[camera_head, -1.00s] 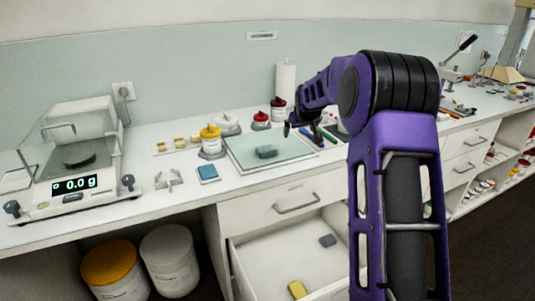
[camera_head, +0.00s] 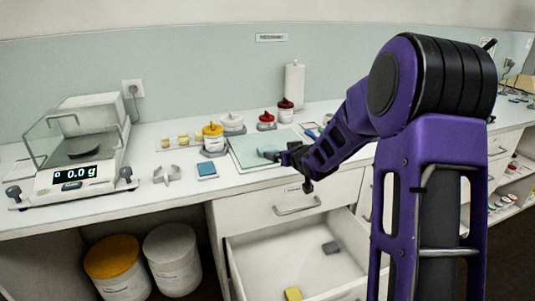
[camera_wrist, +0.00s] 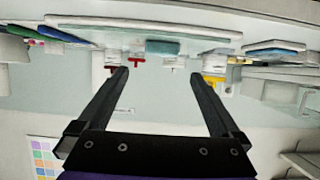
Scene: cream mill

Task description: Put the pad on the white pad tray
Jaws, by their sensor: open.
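A blue block-like pad (camera_head: 267,152) lies on a pale green glass plate (camera_head: 246,159) on the counter, partly hidden by my gripper. It also shows in the wrist view (camera_wrist: 162,47), whose picture is upside down. A flat blue square with a pale rim (camera_head: 207,170) lies left of the plate; I cannot tell whether it is a pad on the white pad tray. It also shows in the wrist view (camera_wrist: 275,50). My gripper (camera_head: 293,170) is near the plate's front right edge, above the open drawer. Its fingers (camera_wrist: 157,71) are apart with nothing between them.
The open drawer (camera_head: 262,268) below holds a yellow block (camera_head: 293,294) and a grey block (camera_head: 331,247).

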